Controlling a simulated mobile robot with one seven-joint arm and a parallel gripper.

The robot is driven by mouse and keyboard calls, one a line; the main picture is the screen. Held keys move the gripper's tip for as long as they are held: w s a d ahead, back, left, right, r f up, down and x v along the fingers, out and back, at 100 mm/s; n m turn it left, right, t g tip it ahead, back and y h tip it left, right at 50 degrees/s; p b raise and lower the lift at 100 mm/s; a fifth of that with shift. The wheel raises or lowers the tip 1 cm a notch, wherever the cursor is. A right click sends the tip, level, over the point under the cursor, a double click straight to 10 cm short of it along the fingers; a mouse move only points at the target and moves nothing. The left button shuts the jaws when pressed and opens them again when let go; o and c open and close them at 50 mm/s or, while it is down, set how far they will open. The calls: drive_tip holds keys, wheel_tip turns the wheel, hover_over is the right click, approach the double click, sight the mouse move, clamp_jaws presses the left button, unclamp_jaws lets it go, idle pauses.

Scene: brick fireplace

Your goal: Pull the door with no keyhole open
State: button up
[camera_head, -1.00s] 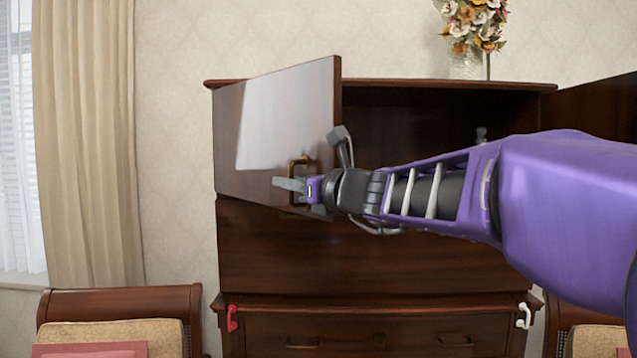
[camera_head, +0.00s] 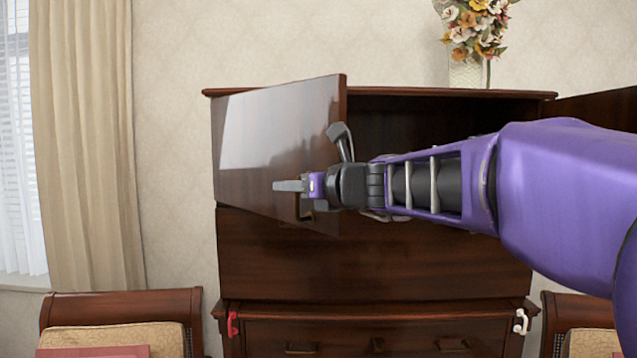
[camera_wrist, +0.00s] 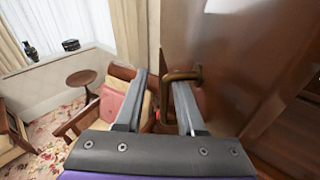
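The left cabinet door (camera_head: 265,135) is glossy dark wood, hinged at its left and standing part-way open. No keyhole shows on its visible face; my gripper covers some of it. Its brass handle (camera_head: 306,208) is near the free edge, partly hidden by my gripper (camera_head: 288,186). In the wrist view, my gripper (camera_wrist: 160,88) has its two fingers apart, with part of the handle (camera_wrist: 183,75) between or just beyond them. The right finger overlaps the handle; I cannot tell whether they touch. A second cabinet door (camera_head: 598,108) stands open at the right.
The dark cabinet interior (camera_head: 400,118) shows behind my arm. A flower vase (camera_head: 466,73) stands on top. Chairs (camera_head: 120,305) flank the cabinet below, with drawers (camera_head: 370,335) between them. A small round table (camera_wrist: 82,80) and a window lie left in the wrist view.

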wheel_tip(320, 180, up, 9)
drive_tip(key=s+a+n+t+y, duration=0.1)
drive_tip(key=shift+f, duration=0.15)
wheel_tip(320, 180, down, 8)
drive_tip(key=g, duration=0.1)
drive_tip(key=s+d+h, duration=0.1)
drive_tip(key=s+d, duration=1.1)
drive_tip(key=s, duration=0.3)
drive_tip(key=shift+s+d+m+b, duration=0.25)
drive_tip(key=shift+d+m+b, duration=0.05)
drive_tip(key=shift+d+m, duration=0.1)
idle(0.3)
drive_tip(key=shift+f, duration=0.1)
